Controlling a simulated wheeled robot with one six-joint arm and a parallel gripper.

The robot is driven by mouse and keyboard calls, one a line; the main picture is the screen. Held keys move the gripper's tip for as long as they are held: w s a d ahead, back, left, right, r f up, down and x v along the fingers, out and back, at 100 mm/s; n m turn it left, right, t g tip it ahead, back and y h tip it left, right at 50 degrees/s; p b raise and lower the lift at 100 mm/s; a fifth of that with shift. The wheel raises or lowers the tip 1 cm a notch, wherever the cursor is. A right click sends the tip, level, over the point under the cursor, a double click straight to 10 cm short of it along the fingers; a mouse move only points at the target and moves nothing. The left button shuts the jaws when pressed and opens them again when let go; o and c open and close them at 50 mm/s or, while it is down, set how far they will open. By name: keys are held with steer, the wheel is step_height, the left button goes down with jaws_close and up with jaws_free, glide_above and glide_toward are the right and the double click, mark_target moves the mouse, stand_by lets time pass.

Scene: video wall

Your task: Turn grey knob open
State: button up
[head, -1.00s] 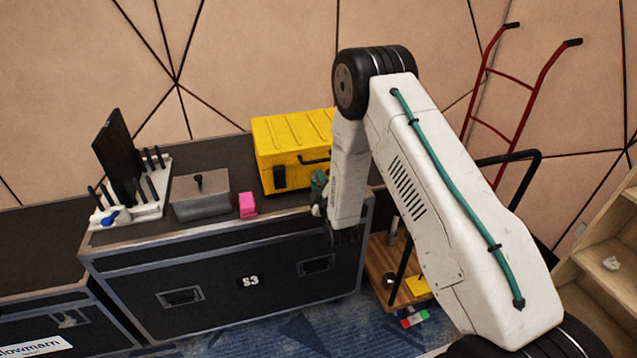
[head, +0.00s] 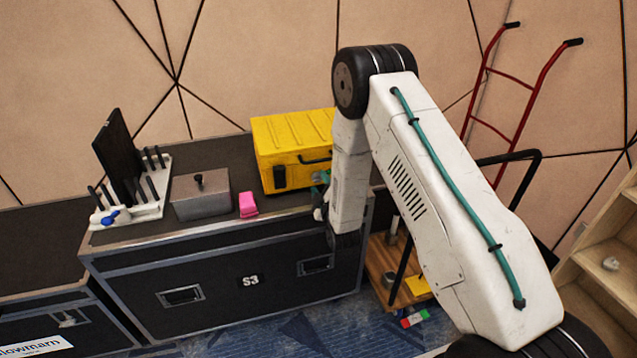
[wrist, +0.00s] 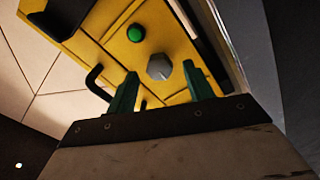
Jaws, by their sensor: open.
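The grey knob (wrist: 159,67) is a faceted grey piece on the yellow case face, seen in the wrist view. My gripper (wrist: 160,85) is open, with one green finger on each side of the knob in that picture. I cannot tell whether the fingers touch it. The yellow case (head: 293,130) stands on the black road case in the head view. There my arm hides its right part and the knob. My gripper (head: 320,192) shows only partly, beside the case's front.
A green round button (wrist: 136,33) and a black handle (wrist: 97,85) are near the knob. On the black road case (head: 215,270) stand a grey metal box (head: 200,203), a pink block (head: 248,204) and a white rack (head: 150,208). A red hand truck (head: 505,80) leans at the right.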

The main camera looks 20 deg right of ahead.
steer(key=s, duration=0.6)
steer(key=shift+f, duration=0.15)
steer(key=r+m+g, duration=0.1)
steer(key=r, duration=0.2)
steer(key=w+r+m+g, duration=0.1)
steer(key=r, duration=0.3)
steer(key=w+r+m+g, duration=0.1)
steer(key=r+g, duration=0.1)
steer(key=r, duration=0.1)
steer(key=shift+w+d+r, duration=0.15)
steer(key=shift+w+d, duration=0.05)
steer(key=shift+w, duration=0.05)
steer(key=s+d+r+m+g, duration=0.1)
steer(key=s+r+m+g, duration=0.25)
steer(key=s+r, duration=0.7)
steer(key=s+d+r+m+g, duration=0.1)
steer(key=s+r+m+g, duration=0.35)
steer(key=s, duration=0.85)
steer(key=s+r+m+g, duration=0.1)
steer(key=s+r+g, duration=0.1)
steer(key=s, duration=0.8)
steer(key=s+r+g, duration=0.3)
steer(key=s+r, duration=0.1)
steer(key=s, duration=0.6)
steer(key=shift+d+m, duration=0.35)
steer(key=shift+m, duration=0.05)
